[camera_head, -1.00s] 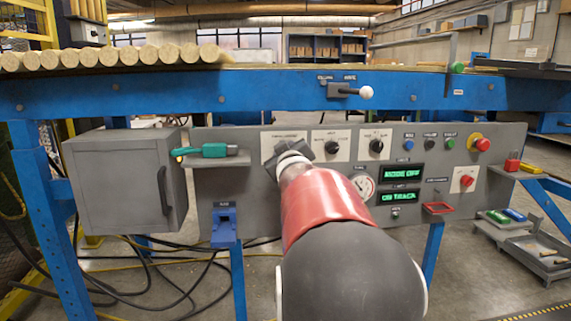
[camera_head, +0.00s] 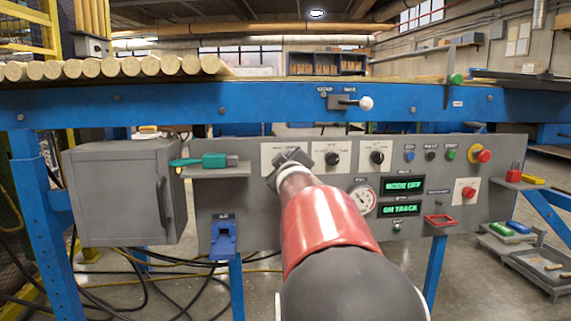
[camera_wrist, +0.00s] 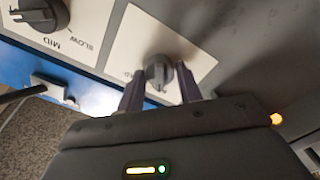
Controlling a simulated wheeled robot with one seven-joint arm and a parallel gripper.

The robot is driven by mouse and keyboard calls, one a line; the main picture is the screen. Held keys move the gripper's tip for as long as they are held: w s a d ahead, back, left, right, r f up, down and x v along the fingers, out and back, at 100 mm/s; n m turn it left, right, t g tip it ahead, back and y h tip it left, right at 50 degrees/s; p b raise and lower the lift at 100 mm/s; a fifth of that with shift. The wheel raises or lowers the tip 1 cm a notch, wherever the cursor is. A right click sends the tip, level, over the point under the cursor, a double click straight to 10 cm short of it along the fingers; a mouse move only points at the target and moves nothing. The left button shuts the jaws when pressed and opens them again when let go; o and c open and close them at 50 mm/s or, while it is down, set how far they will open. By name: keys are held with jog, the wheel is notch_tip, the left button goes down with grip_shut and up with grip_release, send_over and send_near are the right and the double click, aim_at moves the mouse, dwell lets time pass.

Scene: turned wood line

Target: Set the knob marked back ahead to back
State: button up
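In the head view, the leftmost white plate (camera_head: 268,162) on the grey control panel sits behind my gripper (camera_head: 291,160), which hides its knob. Its lettering is too small to read. In the wrist view, a grey knob (camera_wrist: 158,72) with a raised grip stands on a white plate (camera_wrist: 130,45). The two dark fingertips of my gripper (camera_wrist: 161,78) are on either side of this knob, with narrow gaps showing, so it looks open around it. Most lettering by this knob is hidden by a finger.
A second knob (camera_head: 332,159), marked SLOW and MID in the wrist view (camera_wrist: 38,14), and a third knob (camera_head: 377,157) are to the right. A shelf with a green-handled tool (camera_head: 205,161) and a grey cabinet (camera_head: 125,195) are left. Lit displays (camera_head: 403,186) read MODE OFF and ON TRACK.

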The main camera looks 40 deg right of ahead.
jog(key=o, duration=0.3)
jog(key=shift+o, duration=0.2)
jog(key=v, duration=0.8)
jog(key=shift+d, duration=0.1)
